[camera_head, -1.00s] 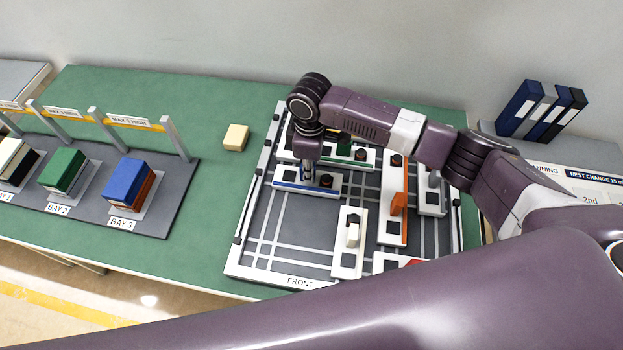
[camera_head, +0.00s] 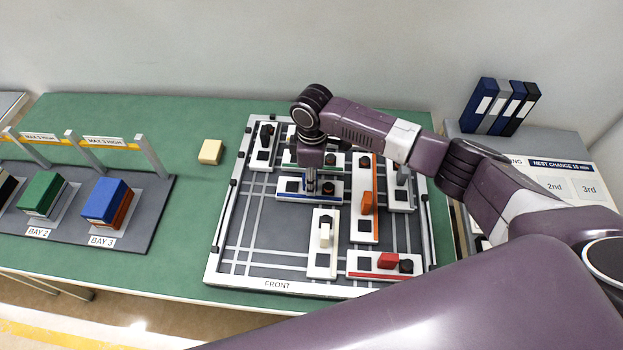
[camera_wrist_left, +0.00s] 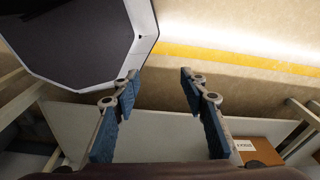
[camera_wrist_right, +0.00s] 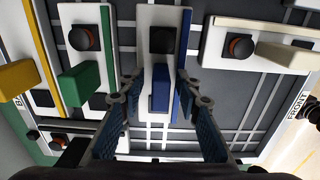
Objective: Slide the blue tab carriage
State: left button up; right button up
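The blue tab carriage (camera_head: 295,196) is a white plate with a blue edge strip, a blue tab and a black knob, lying on the slotted board. In the right wrist view its blue tab (camera_wrist_right: 160,90) stands between the fingers of my right gripper (camera_wrist_right: 159,82). Those fingers are apart, with a visible gap on the left of the tab. In the head view my right gripper (camera_head: 311,188) points down over the carriage, hiding part of it. My left gripper (camera_wrist_left: 160,75) is open and empty, away from the board.
The orange carriage (camera_head: 365,228) stands close right of the blue one, the green carriage (camera_head: 350,168) lies behind, and the cream-tab carriage (camera_head: 319,264) in front. A red carriage (camera_head: 360,273) is at front right. The board (camera_head: 262,254) has free tracks at front left.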

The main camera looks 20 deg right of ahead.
jog(key=shift+r, duration=0.25)
pick_arm(q)
jog(key=shift+s+d, duration=0.1)
jog(key=shift+s, duration=0.35)
pick_arm(e)
notch_tip(320, 180, up, 12)
jog(key=shift+f, duration=0.25)
